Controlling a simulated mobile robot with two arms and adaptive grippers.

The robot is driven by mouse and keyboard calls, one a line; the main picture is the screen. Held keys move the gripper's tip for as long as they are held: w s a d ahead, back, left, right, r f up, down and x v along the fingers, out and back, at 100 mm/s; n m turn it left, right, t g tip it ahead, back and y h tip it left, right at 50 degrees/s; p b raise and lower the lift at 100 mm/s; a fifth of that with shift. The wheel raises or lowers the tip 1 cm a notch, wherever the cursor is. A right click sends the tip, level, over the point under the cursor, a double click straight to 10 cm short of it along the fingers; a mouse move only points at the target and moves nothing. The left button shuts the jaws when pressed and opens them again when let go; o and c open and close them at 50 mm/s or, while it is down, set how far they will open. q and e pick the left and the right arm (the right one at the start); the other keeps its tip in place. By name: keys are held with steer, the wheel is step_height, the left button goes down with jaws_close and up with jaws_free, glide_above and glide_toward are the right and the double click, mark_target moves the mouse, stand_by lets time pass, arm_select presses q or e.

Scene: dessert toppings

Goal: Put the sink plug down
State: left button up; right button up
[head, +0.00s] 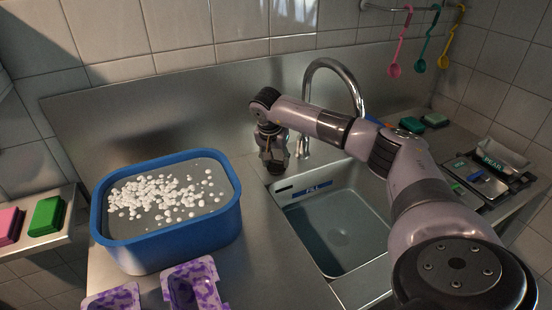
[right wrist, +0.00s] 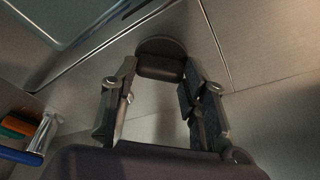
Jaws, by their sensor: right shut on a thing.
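The dark round sink plug (right wrist: 160,58) is between the fingertips of my right gripper (right wrist: 160,76) in the right wrist view. The fingers close on its sides. In the head view my right gripper (head: 272,152) points down at the back left corner of the sink (head: 338,232), over the steel counter beside the rim. The plug is mostly hidden by the fingers there. I cannot tell whether the plug touches the counter. The sink holds what looks like still water. My left gripper is out of view.
A blue tub (head: 180,245) with floating white bits stands left of the sink. Purple patterned moulds (head: 190,285) lie in front of it. The tap (head: 340,68) arches close to my right arm. Bare counter (head: 270,260) lies between tub and sink.

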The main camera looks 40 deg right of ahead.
steer(key=shift+f, duration=0.1)
steer(key=o, duration=1.1)
steer(key=shift+r, duration=0.3)
steer(key=b+v, duration=0.1)
steer(key=v, duration=1)
steer(key=shift+a+r+b, duration=0.2)
steer(key=shift+r+b, duration=0.1)
steer(key=shift+r, duration=0.05)
